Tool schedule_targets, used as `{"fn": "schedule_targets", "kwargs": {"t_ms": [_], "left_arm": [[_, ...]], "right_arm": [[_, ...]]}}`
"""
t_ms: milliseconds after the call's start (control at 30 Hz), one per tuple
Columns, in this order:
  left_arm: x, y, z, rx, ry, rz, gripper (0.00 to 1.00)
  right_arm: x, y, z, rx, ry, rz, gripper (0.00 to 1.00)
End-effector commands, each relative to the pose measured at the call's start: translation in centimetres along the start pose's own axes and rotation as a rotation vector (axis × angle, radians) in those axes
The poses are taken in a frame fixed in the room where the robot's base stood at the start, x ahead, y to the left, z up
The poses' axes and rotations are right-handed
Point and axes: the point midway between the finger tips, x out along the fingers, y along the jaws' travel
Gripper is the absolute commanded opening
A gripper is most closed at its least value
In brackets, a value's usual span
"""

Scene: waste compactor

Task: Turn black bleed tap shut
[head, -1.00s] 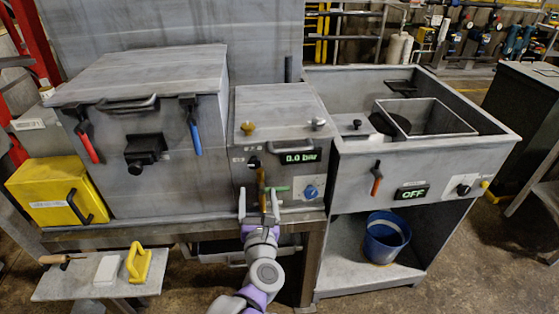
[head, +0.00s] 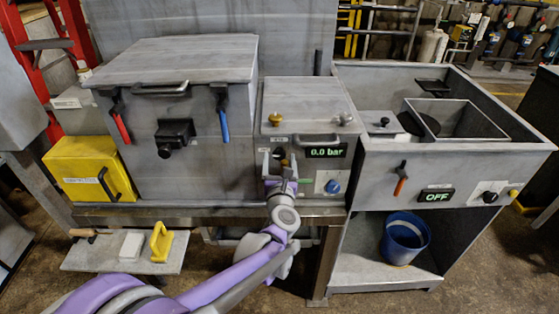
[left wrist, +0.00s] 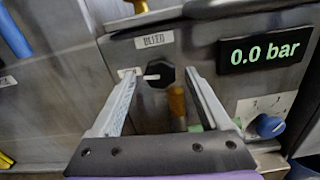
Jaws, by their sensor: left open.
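The black bleed tap (left wrist: 160,75) is a dark knob on the grey panel below the "BLEED" label (left wrist: 155,40). A white pointer on it lies roughly level, toward the left. My left gripper (left wrist: 160,80) is open, with one finger on each side of the tap in the picture. I cannot tell whether either finger touches it. In the head view the tap (head: 279,152) is small and shows between the fingertips of my left gripper (head: 279,158). My right gripper is not in view.
A brass-coloured part (left wrist: 177,103) hangs just below and right of the tap, close to the right finger. The display (left wrist: 265,50) reads 0.0 bar. A blue knob (left wrist: 268,126) sits at lower right. A handle bar (head: 318,139) juts out above the display.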

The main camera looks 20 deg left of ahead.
Motion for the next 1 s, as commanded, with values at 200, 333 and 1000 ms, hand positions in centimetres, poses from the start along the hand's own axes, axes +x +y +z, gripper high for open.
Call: {"fn": "schedule_targets", "kwargs": {"t_ms": [200,333,1000], "left_arm": [[-0.03,-0.01,-0.01,0.000,0.000,0.000,0.69],[-0.04,-0.01,-0.01,0.000,0.000,0.000,0.45],[-0.08,0.01,-0.08,0.078,0.000,0.000,0.00]], "right_arm": [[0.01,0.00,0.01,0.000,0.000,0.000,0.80],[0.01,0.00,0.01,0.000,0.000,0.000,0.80],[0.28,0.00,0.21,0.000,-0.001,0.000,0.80]]}}
